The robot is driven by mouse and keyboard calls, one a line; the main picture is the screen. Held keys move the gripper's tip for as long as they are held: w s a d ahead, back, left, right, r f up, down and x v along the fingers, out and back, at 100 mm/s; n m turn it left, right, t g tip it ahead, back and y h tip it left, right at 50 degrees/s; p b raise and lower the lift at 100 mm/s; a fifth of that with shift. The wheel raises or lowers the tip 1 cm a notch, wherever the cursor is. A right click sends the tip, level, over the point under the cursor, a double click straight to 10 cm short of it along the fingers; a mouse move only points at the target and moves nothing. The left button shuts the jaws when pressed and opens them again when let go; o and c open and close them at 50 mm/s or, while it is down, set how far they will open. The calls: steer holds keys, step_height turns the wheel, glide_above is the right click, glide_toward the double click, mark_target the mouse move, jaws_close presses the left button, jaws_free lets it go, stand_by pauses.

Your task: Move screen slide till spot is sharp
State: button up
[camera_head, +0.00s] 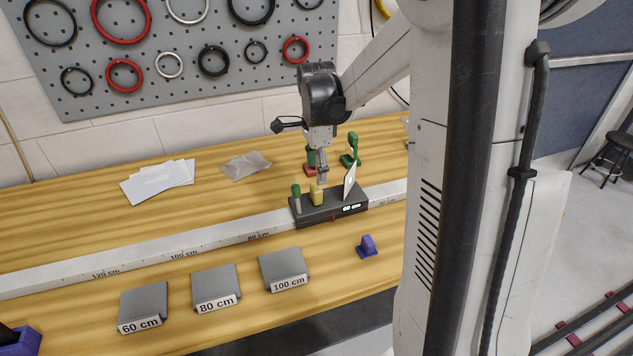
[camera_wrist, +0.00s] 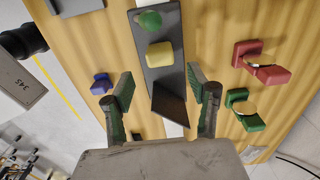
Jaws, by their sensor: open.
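The dark screen slide (camera_head: 325,208) sits on the white scaled rail (camera_head: 200,247), just past the 80 cm mark. It bears a green-topped post (camera_head: 296,191), a yellow block (camera_head: 317,195), a tilted white screen (camera_head: 350,182) and small lit displays on its front. I cannot judge the spot on the screen. In the wrist view the slide (camera_wrist: 153,22) runs up the middle with the yellow block (camera_wrist: 159,54) and the dark back of the screen (camera_wrist: 168,104). My gripper (camera_head: 321,179) is open above the yellow block; its fingers (camera_wrist: 164,87) are spread either side of the slide.
Behind the slide stand a red holder (camera_wrist: 262,66) and a green holder (camera_wrist: 245,109). A blue holder (camera_head: 367,246) stands in front. Grey plates marked 60 cm (camera_head: 143,303), 80 cm (camera_head: 215,285) and 100 cm (camera_head: 284,267) lie before the rail. The rail left of the slide is clear.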

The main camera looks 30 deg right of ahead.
steer(key=shift+r, duration=2.6)
steer(key=s+a+r+n+t+b, duration=0.2)
steer(key=s+a+n+t, duration=0.5)
steer(key=s+a+n, duration=1.2)
steer(key=shift+n, duration=0.9)
steer(key=shift+r, duration=0.1)
